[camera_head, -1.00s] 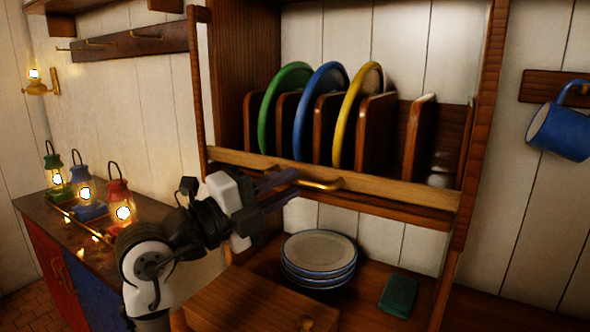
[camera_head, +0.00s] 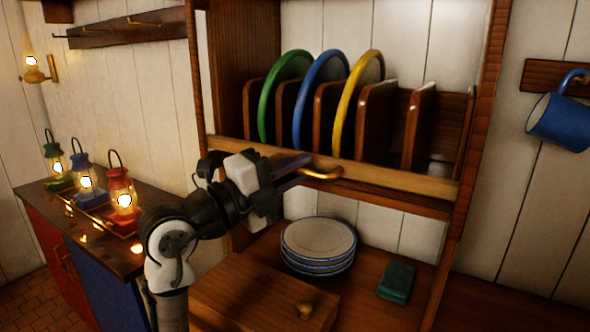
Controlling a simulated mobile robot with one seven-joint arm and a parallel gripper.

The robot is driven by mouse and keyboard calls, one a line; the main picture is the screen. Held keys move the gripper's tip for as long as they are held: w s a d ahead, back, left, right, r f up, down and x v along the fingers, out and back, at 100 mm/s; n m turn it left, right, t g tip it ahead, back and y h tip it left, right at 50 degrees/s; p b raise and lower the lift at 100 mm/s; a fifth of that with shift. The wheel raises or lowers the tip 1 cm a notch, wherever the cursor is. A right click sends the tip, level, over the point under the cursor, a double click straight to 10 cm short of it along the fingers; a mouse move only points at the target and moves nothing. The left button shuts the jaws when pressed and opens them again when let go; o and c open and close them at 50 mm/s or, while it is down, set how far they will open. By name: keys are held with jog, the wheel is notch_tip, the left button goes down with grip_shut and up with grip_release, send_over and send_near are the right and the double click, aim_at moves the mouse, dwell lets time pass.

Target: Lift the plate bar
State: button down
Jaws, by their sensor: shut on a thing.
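The plate bar (camera_head: 400,180) is a light wooden rail across the front of the plate rack, below the standing plates. A curved brass handle (camera_head: 326,174) is fixed at its middle. My gripper (camera_head: 303,169) comes from the left and is shut on the handle at its left end. The dark fingers partly hide that end and part of the bar. A green plate (camera_head: 268,105), a blue plate (camera_head: 299,112) and a yellow plate (camera_head: 341,108) stand upright between brown dividers behind the bar.
Below the bar are stacked white plates (camera_head: 318,240) with blue rims, a green block (camera_head: 397,281) and a wooden box lid (camera_head: 260,290) with a knob. Lit lanterns (camera_head: 122,200) stand on the left counter. A blue mug (camera_head: 560,122) hangs at the right.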

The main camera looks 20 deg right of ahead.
notch_tip(320, 180, up, 23)
jog(key=p, duration=0.8)
jog(key=shift+a+r, duration=0.1)
jog(key=shift+a, duration=0.05)
jog(key=c, duration=1.8)
grip_release()
jog(key=shift+o, duration=0.3)
